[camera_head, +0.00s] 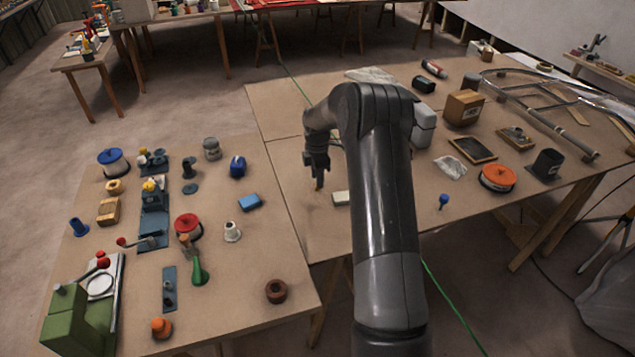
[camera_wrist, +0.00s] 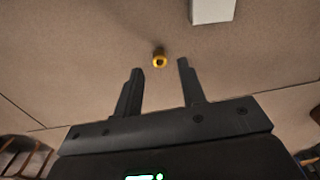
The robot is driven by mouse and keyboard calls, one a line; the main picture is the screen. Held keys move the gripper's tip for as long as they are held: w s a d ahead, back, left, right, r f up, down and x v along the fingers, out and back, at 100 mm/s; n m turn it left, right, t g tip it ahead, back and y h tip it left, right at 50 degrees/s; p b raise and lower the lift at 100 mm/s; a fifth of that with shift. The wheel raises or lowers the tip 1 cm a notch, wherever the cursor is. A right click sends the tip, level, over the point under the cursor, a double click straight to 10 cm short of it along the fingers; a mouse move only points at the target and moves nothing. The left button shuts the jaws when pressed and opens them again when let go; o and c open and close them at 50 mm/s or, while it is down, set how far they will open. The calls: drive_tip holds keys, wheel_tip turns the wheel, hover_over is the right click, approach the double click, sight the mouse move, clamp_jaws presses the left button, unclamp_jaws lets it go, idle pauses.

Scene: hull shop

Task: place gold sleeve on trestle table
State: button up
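The small gold sleeve (camera_wrist: 159,58) shows in the wrist view just beyond the gap between my fingertips. It appears to stand on the brown trestle table top (camera_wrist: 90,60), clear of both fingers. My gripper (camera_wrist: 160,67) is open and empty, with its two dark fingers spread on either side of the line to the sleeve. In the head view my gripper (camera_head: 317,179) points down over the left part of the right-hand trestle table (camera_head: 285,98). A bit of gold (camera_head: 319,187) shows at its fingertips there, and the fingers hide part of it.
A white block (camera_head: 341,198) lies close beside the sleeve, also in the wrist view (camera_wrist: 212,10). A grey container (camera_head: 424,125), a wooden box (camera_head: 463,108) and an orange-topped spool (camera_head: 497,178) stand farther right. The left table (camera_head: 240,290) holds several tools and parts, including a blue block (camera_head: 250,203).

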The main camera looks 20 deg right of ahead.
drive_tip(key=s+a+r+m+t, duration=0.1)
drive_tip(key=s+a+r+m, duration=0.15)
drive_tip(key=r, duration=0.65)
drive_tip(key=s+a+r+m, duration=0.1)
drive_tip(key=s+r, duration=0.2)
drive_tip(key=r, duration=0.7)
drive_tip(key=s+a+r+m+t+h, duration=0.15)
drive_tip(key=s+a+r+m, duration=0.3)
drive_tip(key=s+r, duration=0.65)
drive_tip(key=s+a+f+m+t, duration=0.1)
drive_tip(key=s+m, duration=0.4)
drive_tip(key=s, duration=0.8)
drive_tip(key=s+a+f+m+t+y, duration=0.1)
drive_tip(key=s+m, duration=0.4)
drive_tip(key=s, duration=0.8)
drive_tip(key=shift+a+f+t, duration=0.2)
drive_tip(key=shift+a+t, duration=0.35)
drive_tip(key=shift+a, duration=0.2)
